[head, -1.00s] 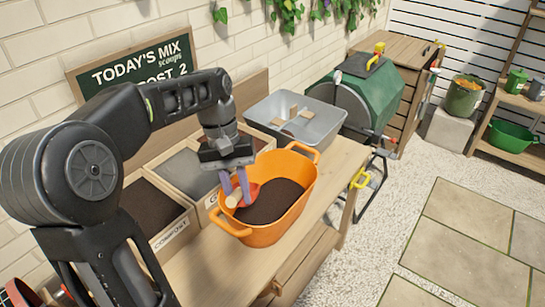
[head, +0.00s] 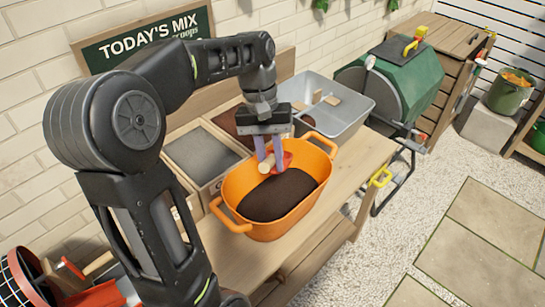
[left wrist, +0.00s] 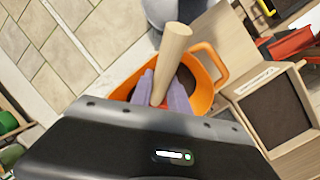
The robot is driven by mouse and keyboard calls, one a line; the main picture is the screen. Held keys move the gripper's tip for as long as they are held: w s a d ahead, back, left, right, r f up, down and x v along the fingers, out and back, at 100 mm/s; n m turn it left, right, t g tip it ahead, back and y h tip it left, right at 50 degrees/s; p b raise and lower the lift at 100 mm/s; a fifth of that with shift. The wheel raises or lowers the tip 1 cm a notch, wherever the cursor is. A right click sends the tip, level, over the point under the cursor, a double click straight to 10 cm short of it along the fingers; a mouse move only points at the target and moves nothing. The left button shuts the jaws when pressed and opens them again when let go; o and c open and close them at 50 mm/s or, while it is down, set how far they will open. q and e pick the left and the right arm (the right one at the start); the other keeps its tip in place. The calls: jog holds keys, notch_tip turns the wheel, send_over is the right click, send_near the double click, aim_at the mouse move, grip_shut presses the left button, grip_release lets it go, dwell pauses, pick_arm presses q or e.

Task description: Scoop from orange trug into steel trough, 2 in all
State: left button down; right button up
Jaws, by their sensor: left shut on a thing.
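The orange trug (head: 225,187) stands on the wooden bench with dark soil (head: 283,196) in it. My left gripper (head: 270,153) is shut on the wooden handle (head: 266,167) of a red scoop (head: 286,159), at the back side of the trug, over its rim. The handle (left wrist: 171,60) also shows between the purple fingers (left wrist: 165,93) in the left wrist view, with the trug's orange rim (left wrist: 203,100) around it. I cannot tell whether the scoop holds soil. The steel trough (head: 358,108) stands behind and right of the trug, with wooden pieces inside. My right gripper is not in view.
Open wooden bins, one with grey gravel (head: 200,158), stand behind the trug. A chalkboard sign (head: 135,52) leans on the brick wall. A green drum composter (head: 415,85) stands beyond the bench's right end. The bench (head: 345,190) is clear right of the trug.

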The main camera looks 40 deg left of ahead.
aim_at(272, 173)
pick_arm(q)
jog(key=shift+f, duration=0.2)
jog(key=shift+f, duration=2.05)
jog(key=w+a+f+t+y+b, duration=0.1)
jog(key=w+f+b, duration=0.1)
jog(key=f+b, duration=0.65)
jog(key=w+a+f+t+b, duration=0.1)
jog(key=w+f+b, duration=0.1)
jog(key=f+b, duration=0.6)
pick_arm(e)
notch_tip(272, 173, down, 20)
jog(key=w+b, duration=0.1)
jog(key=b, duration=0.4)
pick_arm(q)
jog(key=shift+s+d+r+m+t+y+p, duration=0.25)
jog(key=shift+s+r+t+p, duration=0.65)
jog(key=shift+r, duration=1.65)
jog(key=shift+s+d+r+t+y+p, duration=0.1)
jog(key=shift+d+r+t+y+p, duration=0.35)
jog(key=shift+r+p, duration=1.5)
jog(key=shift+s+d+r+m+t+y+p, duration=0.15)
jog(key=shift+s+r+t+y+p, duration=0.6)
jog(key=shift+r, duration=2.35)
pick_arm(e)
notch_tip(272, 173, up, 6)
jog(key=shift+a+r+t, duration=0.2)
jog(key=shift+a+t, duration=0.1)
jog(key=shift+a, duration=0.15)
